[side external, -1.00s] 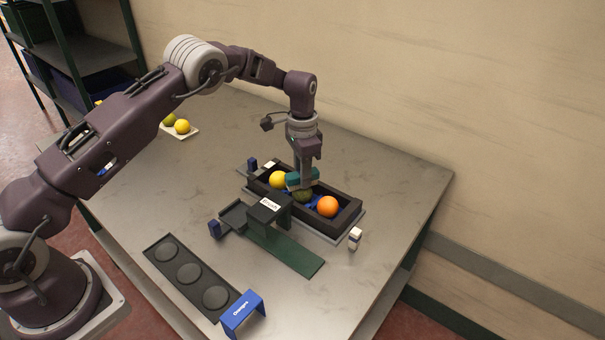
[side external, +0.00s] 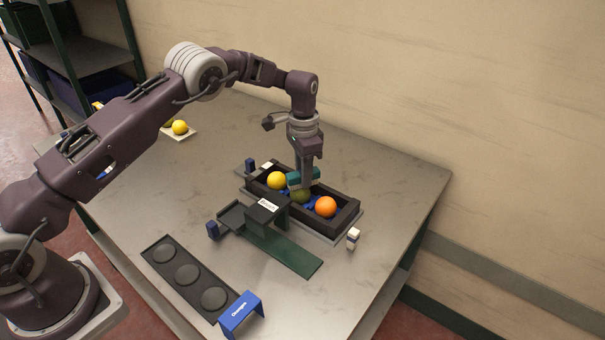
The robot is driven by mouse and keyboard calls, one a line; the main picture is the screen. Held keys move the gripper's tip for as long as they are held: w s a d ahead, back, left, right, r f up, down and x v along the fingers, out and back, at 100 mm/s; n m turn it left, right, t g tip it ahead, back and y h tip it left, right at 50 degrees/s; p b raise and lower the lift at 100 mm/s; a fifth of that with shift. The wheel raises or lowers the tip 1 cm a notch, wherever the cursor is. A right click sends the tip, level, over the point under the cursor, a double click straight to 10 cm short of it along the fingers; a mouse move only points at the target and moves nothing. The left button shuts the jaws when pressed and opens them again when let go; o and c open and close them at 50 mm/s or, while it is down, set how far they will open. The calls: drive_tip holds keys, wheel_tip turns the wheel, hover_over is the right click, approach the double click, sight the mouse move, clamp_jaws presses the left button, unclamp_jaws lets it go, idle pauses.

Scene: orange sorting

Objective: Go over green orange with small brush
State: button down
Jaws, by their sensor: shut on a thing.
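The green orange (side external: 301,197) sits in the middle of a dark open tray (side external: 344,221), between a yellow fruit (side external: 277,180) on its left and an orange one (side external: 325,206) on its right. My gripper (side external: 305,178) points down over the tray and is shut on the small brush (side external: 293,180), which has a teal body. The brush is at the upper side of the green orange and hides part of it. I cannot tell whether its bristles press on the fruit.
A dark stand with a small label (side external: 268,205) and a green ramp (side external: 290,257) stand in front of the tray. A plate with round recesses (side external: 187,274) and a blue labelled sign (side external: 240,314) are at the front. A small white item (side external: 353,238) stands at right. Yellow fruit (side external: 180,127) lies at back left.

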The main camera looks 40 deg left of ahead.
drive_tip(key=shift+s+a, duration=0.25)
drive_tip(key=shift+s, duration=0.25)
drive_tip(key=shift+s+a, duration=0.25)
drive_tip(key=shift+s, duration=0.25)
drive_tip(key=shift+w+d, duration=0.35)
drive_tip(key=shift+w, duration=0.25)
drive_tip(key=shift+w+d, duration=0.3)
drive_tip(key=shift+w, duration=0.25)
drive_tip(key=shift+s+a, duration=0.35)
drive_tip(key=shift+s, duration=0.25)
drive_tip(key=shift+s+a, duration=0.35)
drive_tip(key=shift+s, duration=0.25)
drive_tip(key=shift+w+d, duration=0.35)
drive_tip(key=shift+w, duration=0.25)
drive_tip(key=shift+w+d, duration=0.35)
drive_tip(key=shift+w, duration=0.25)
drive_tip(key=shift+s+a+r, duration=0.1)
drive_tip(key=shift+s+a, duration=0.25)
drive_tip(key=shift+s, duration=0.25)
drive_tip(key=shift+r, duration=3.5)
